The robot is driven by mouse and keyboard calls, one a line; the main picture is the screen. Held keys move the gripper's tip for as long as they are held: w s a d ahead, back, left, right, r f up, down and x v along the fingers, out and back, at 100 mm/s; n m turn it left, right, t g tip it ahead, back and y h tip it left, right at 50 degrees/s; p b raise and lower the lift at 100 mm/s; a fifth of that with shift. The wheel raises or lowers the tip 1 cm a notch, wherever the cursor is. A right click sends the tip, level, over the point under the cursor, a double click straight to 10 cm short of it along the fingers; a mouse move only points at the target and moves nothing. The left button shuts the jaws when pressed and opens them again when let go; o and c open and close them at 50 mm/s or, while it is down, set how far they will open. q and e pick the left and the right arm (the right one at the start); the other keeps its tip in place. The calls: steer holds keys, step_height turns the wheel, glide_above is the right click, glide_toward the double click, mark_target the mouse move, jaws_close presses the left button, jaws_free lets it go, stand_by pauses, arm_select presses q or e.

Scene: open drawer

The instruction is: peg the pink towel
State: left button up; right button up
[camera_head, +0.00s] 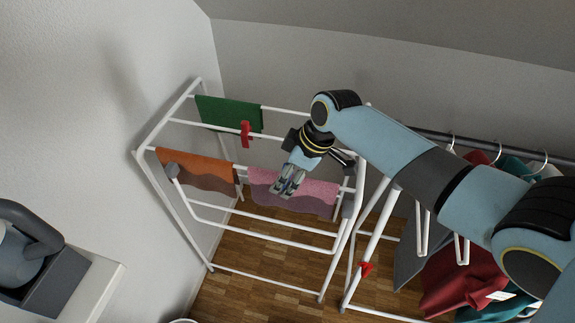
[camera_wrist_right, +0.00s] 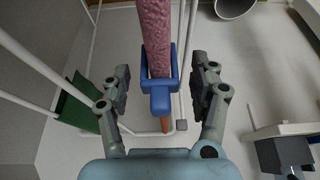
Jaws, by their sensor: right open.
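The pink towel (camera_head: 313,194) hangs over a rod of the white drying rack, to the right of an orange towel. In the wrist view the pink towel (camera_wrist_right: 155,35) is seen nearly edge-on. A blue peg (camera_wrist_right: 161,102) straddles its edge there. My right gripper (camera_head: 288,192) is over the left part of the pink towel. In the wrist view my right gripper (camera_wrist_right: 163,80) is open, one finger on each side of the peg, with gaps between. In the head view the gripper hides the peg. My left gripper is not seen.
A green towel (camera_head: 222,112) with a red peg (camera_head: 246,134) hangs on the back of the drying rack (camera_head: 262,240). The orange towel (camera_head: 198,169) hangs at left. A clothes rail (camera_head: 440,137) with garments stands at right. Another red peg (camera_head: 367,269) is low down.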

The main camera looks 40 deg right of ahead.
steer(key=shift+d+r, duration=0.1)
steer(key=shift+r, duration=0.1)
steer(key=v, duration=1.2)
steer(key=s+a+r+m+h, duration=0.1)
steer(key=s+r+m+h, duration=0.15)
steer(key=s, duration=0.55)
steer(key=s+a+r+m+h, duration=0.1)
steer(key=s+r+m, duration=0.3)
steer(key=s, duration=0.4)
step_height(320, 180, down, 37)
steer(key=s+d+g+b, duration=0.1)
steer(key=s+d+b, duration=0.15)
steer(key=b, duration=0.85)
steer(key=s+f+b, duration=0.4)
steer(key=s+f, duration=0.5)
steer(key=f, duration=0.3)
steer(key=s+d+f+m+g+b, duration=0.1)
steer(key=s+f+b, duration=0.3)
steer(key=s+f, duration=0.5)
step_height(320, 180, down, 4)
steer(key=shift+s+d+g, duration=0.2)
steer(key=shift+d+g, duration=0.05)
steer(key=shift+g, duration=0.05)
steer(key=shift+c, duration=0.3)
